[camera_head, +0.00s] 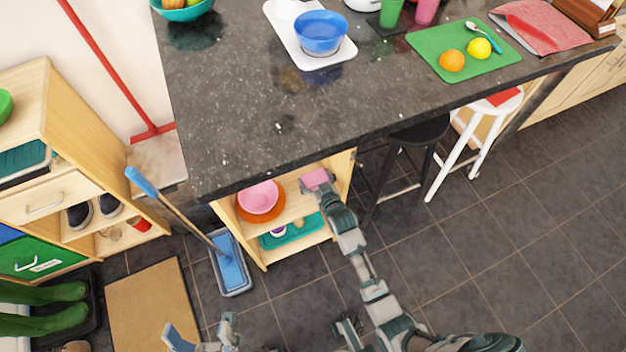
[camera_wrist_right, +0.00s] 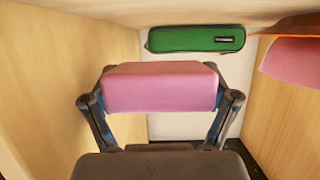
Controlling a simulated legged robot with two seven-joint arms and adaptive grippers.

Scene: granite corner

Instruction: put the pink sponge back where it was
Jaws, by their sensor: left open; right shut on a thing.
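The pink sponge (camera_head: 316,178) is in my right gripper (camera_head: 317,187), at the right part of the shelf unit's upper shelf, under the counter. In the right wrist view the sponge (camera_wrist_right: 160,88) spans the gap between both fingers, held crosswise. Whether it touches the shelf cannot be told. My left gripper (camera_head: 203,335) is open and empty, low at the bottom edge of the head view, far from the sponge.
The wooden shelf unit (camera_head: 255,244) holds a pink bowl (camera_head: 258,197) on an orange plate (camera_head: 274,212) left of the sponge. A teal tray (camera_head: 308,232) is below. The wrist view shows a green case (camera_wrist_right: 195,38). A mop (camera_head: 178,212) leans at left; a black stool (camera_head: 420,132) stands right.

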